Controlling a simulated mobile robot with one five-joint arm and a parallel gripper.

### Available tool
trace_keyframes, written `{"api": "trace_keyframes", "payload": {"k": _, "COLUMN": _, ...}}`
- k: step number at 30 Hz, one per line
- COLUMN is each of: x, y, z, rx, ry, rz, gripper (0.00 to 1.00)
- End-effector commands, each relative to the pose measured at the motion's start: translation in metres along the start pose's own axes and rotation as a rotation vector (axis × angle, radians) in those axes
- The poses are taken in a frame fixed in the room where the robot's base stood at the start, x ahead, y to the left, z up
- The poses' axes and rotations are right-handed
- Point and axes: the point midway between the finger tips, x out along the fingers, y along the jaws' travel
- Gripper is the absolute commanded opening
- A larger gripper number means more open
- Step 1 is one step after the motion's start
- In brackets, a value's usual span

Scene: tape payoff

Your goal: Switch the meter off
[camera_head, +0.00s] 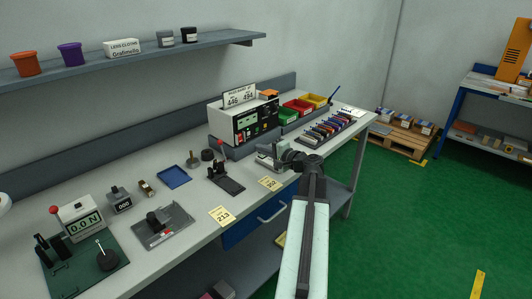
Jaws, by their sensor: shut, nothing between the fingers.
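A meter (84,225) with a lit display reading 0.0 N stands at the far left of the bench, on a dark green base plate (110,270). A red knob sits at its top left. I cannot make out its power switch. My gripper (268,155) is at the end of my arm, over the bench's front edge right of centre. It is shut and empty, small in view and partly hidden by my wrist. It is far to the right of the meter and apart from it.
A white and black instrument box (243,122) stands behind my gripper. Red, green and yellow bins (299,106) and a rack of coloured items (325,129) are to its right. A blue tray (174,177), a grey plate fixture (163,226) and yellow cards (222,215) lie between gripper and meter.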

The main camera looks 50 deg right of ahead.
Motion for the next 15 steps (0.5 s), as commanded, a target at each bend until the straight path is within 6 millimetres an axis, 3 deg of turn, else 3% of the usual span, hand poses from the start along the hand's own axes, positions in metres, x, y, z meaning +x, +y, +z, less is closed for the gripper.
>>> {"api": "trace_keyframes", "payload": {"k": 6, "x": 0.05, "y": 0.001, "z": -0.001, "rx": 0.001, "ry": -0.003, "rz": 0.0, "gripper": 0.0}}
{"api": "trace_keyframes", "payload": {"k": 15, "x": 0.082, "y": 0.001, "z": 0.0, "rx": 0.0, "ry": -0.001, "rz": 0.0, "gripper": 0.0}}
